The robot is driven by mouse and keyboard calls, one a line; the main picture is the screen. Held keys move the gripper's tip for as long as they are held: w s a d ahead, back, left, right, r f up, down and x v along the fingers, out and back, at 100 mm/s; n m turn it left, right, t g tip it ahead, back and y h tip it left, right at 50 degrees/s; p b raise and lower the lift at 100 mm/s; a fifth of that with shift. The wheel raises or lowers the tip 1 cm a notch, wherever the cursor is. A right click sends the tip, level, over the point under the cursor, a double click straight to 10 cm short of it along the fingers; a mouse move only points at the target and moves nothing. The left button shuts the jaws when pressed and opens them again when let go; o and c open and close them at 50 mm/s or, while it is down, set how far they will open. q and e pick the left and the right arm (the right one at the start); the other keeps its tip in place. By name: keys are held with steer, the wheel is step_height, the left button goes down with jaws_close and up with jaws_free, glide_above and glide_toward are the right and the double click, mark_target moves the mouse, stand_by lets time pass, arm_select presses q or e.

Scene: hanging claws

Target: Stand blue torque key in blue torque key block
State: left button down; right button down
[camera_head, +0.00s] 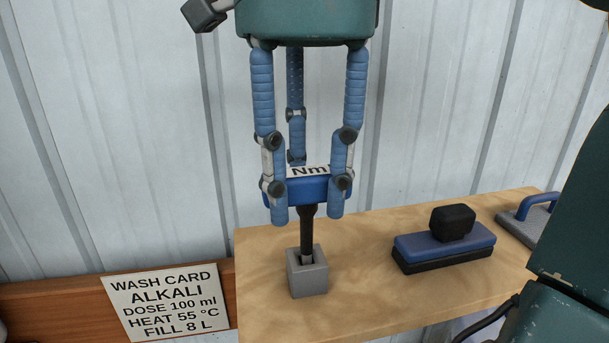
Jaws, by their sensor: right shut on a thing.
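The blue torque key has a blue head (296,191) with a white "Nm" label and a black shaft (307,232) that points down, about upright. My right gripper (307,205) hangs from above, its blue jointed fingers shut around the key's head. A small grey block (307,278) stands on the wooden bench right below the shaft. The shaft's lower end is at the block's top opening and looks to be at least partly in it; I cannot tell how deep. Part of the head is hidden by the fingers. My left gripper is not in view.
A blue and black block with a black knob (452,222) lies right of the grey block. A grey plate with a blue handle (529,206) is at the bench's far right. A wash card (166,303) is left of the bench. Bare bench (365,280) lies between.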

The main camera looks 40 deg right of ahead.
mark_target(305, 204)
steer(key=shift+f+b, duration=1)
steer(key=shift+f, duration=0.55)
steer(key=c, duration=1.2)
jaws_free()
steer(key=shift+r, duration=0.1)
steer(key=shift+o, duration=0.2)
